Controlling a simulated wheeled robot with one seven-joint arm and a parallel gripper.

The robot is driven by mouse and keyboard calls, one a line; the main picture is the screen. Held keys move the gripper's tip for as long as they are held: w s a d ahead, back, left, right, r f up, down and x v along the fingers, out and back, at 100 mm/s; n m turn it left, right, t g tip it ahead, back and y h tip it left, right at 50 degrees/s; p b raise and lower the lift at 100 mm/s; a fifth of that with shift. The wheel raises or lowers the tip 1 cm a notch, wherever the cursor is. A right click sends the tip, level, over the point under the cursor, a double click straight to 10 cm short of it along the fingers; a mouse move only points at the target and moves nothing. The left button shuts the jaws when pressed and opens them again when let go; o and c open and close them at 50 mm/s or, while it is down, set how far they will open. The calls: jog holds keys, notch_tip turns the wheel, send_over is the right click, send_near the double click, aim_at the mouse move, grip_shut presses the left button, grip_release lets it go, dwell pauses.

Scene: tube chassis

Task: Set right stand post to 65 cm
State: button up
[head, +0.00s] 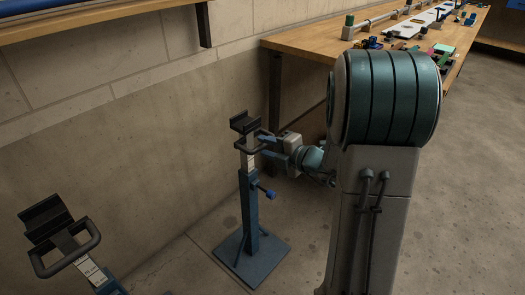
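The right stand (249,215) is upright on the floor on a flat blue base plate. It has a dark V-shaped cradle on top, a dark loop handle (240,147) below that, and a pale scale strip on the inner post (251,163). A blue clamp knob (269,194) sticks out to the right of the outer tube. My gripper (264,146) is at the right end of the loop handle, its fingers close to it. At this size I cannot tell whether they grip the handle. The scale numbers are too small to read.
A second, similar stand (44,220) is at the lower left, its lower part cut off. A concrete wall (120,150) runs behind both stands. A wooden workbench (310,40) with parts on it is at the back right. Open floor (460,180) lies to the right.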

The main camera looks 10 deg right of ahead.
jog(key=shift+x, duration=1.1)
grip_shut()
jog(key=shift+f+b, duration=0.75)
jog(key=shift+f, duration=2)
grip_release()
jog(key=shift+f, duration=0.1)
